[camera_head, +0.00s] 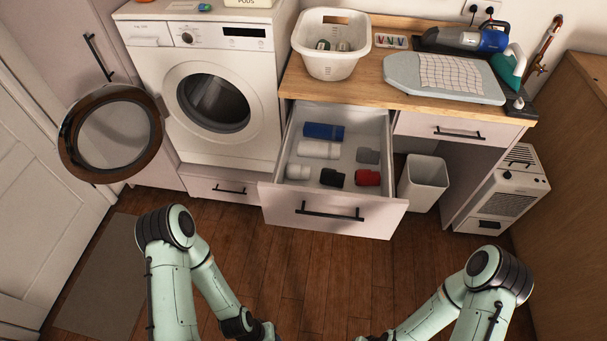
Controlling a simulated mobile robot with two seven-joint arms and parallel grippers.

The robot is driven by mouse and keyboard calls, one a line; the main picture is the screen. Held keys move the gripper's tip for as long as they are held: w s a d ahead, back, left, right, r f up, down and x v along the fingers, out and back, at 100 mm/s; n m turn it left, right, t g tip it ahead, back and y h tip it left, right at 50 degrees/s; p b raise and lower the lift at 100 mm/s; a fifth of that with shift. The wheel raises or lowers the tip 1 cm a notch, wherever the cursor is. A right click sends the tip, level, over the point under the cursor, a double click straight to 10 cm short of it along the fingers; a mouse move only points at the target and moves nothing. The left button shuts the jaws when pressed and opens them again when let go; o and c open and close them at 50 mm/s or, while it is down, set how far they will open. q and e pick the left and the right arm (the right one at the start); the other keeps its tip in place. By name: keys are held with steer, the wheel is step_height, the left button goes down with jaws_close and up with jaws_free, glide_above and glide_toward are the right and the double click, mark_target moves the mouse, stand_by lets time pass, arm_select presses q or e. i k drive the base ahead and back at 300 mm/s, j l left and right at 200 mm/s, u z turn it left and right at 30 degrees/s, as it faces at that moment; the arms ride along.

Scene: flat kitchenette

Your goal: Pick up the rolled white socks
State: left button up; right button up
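The open drawer (331,215) holds several rolled items. A small white roll (298,172), which looks like the rolled white socks, lies at its front left. A longer white roll (319,150) lies behind it, and a blue roll (323,131) lies at the back. A black roll (332,178), a red roll (367,178) and a grey roll (367,156) lie to the right. My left gripper (268,331) and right gripper (364,338) are low at the bottom edge, mostly cut off, in front of the drawer and apart from it. Their fingers cannot be made out.
The washing machine (205,85) has its round door (110,132) swung open at left. A white laundry basket (331,62) with a few items and an ironing board (444,78) are on the wooden counter (388,101). A white bin (423,183) stands right of the drawer. Floor ahead is clear.

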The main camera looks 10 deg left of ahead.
mark_target(295, 172)
steer(key=j+z, duration=0.1)
steer(key=z, duration=0.4)
steer(key=i+j+z, duration=0.1)
steer(key=j+z, duration=0.2)
steer(key=j, duration=0.25)
steer(key=i+j+z, duration=0.1)
steer(key=j+z, duration=0.2)
steer(key=j, duration=0.25)
steer(key=j+z, duration=0.15)
steer(key=j, duration=0.9)
